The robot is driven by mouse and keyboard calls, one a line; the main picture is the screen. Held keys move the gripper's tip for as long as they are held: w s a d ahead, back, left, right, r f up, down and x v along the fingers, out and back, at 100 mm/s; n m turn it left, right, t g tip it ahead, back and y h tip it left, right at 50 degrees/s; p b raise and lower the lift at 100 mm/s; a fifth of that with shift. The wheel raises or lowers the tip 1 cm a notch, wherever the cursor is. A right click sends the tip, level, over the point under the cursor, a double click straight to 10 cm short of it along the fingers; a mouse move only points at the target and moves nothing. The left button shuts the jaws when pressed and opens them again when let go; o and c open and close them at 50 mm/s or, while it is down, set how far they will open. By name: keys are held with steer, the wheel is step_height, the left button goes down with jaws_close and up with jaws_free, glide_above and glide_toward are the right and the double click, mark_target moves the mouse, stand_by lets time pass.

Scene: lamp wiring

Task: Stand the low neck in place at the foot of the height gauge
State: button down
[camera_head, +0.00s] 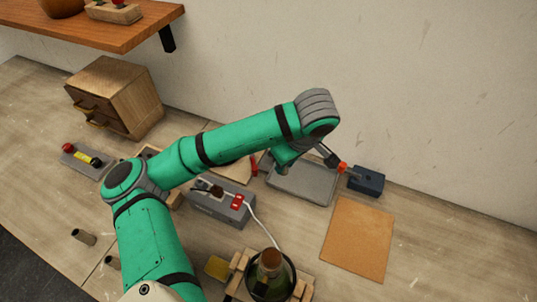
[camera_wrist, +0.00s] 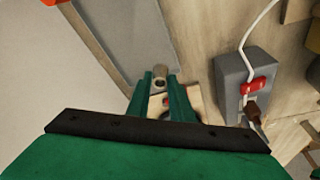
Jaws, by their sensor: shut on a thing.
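My gripper (camera_wrist: 162,88) is shut on a small brown tube-like piece, the low neck (camera_wrist: 160,73), whose end shows between the fingertips in the wrist view. In the head view my arm hides the fingertips and the neck. Below the fingers in the wrist view lies a pale wooden board (camera_wrist: 197,101) with a small red spot by the fingers. In the head view a thin red piece (camera_head: 253,166) stands beside my arm, near a pale board. I cannot tell clearly which part is the height gauge, or whether the neck touches anything.
A grey box with a red switch (camera_head: 237,201) and white cord stands near the arm. A grey tray (camera_head: 300,185), a dark blue block (camera_head: 367,181) and a brown mat (camera_head: 357,238) lie right. A bottle (camera_head: 268,275) is in front. Two tubes, one here (camera_head: 83,237), stand left.

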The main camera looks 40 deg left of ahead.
steer(key=a+f, duration=0.1)
steer(key=w+a+f, duration=0.1)
steer(key=a, duration=0.1)
steer(key=a+f, duration=0.1)
steer(key=a, duration=0.1)
steer(key=shift+w+a, duration=0.2)
steer(key=a+f, duration=0.2)
steer(key=shift+w+a, duration=0.3)
steer(key=shift+f, duration=0.1)
steer(key=c, duration=1.9)
jaws_free()
steer(key=shift+o, duration=0.2)
steer(key=v, duration=1.2)
